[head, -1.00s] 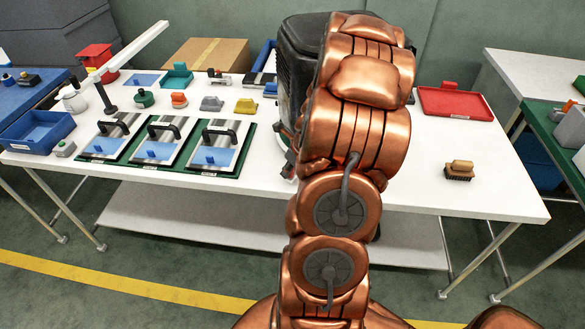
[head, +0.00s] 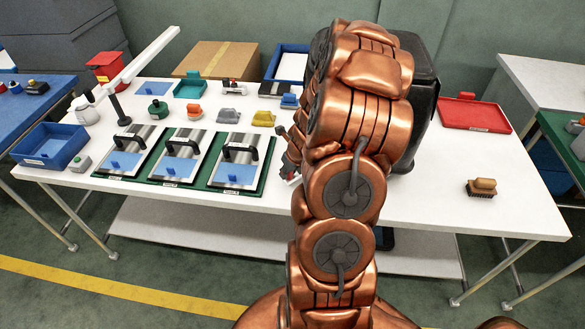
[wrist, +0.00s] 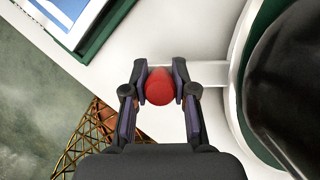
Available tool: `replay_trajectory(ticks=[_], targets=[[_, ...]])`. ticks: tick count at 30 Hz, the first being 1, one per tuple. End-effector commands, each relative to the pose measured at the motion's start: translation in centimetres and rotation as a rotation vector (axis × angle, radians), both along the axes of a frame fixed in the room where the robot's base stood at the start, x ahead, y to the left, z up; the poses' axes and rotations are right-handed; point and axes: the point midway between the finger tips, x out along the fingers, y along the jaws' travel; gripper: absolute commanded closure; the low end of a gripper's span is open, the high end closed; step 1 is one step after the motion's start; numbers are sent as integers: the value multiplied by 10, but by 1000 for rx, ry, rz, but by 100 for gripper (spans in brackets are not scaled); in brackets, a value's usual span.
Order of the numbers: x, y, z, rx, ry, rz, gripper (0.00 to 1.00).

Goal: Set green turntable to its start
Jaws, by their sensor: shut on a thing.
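In the wrist view, my gripper (wrist: 161,88) is shut on a red knob (wrist: 160,88), one finger on each side of it. A pale bar (wrist: 212,73) runs behind the knob to the right, towards a round base with a white edge and a green surface (wrist: 264,38), which looks like the green turntable. A large black body (wrist: 298,85) covers most of that base. In the head view, the black body (head: 423,100) stands on the white table, partly behind my arm. My gripper (head: 288,165) shows only in part there, and my arm hides the turntable.
Left of my gripper, a green board (head: 215,187) holds several plates with black handles. A red tray (head: 475,115) and a brush (head: 482,188) lie on the right. A blue bin (head: 50,147) stands at the left. The front right of the table is mostly clear.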

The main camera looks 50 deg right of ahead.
Motion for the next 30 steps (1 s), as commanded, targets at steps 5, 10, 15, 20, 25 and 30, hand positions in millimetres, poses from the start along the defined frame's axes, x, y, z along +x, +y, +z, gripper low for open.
replay_trajectory(ticks=[5, 10, 15, 20, 25, 30], targets=[[0, 2, 1, 5, -1, -11, 100], [0, 2, 0, 4, -2, -16, 100], [0, 1, 1, 4, -3, -18, 100], [0, 2, 1, 3, -3, -17, 66], [0, 2, 0, 3, -1, -16, 49], [0, 2, 0, 3, -1, -16, 47]])
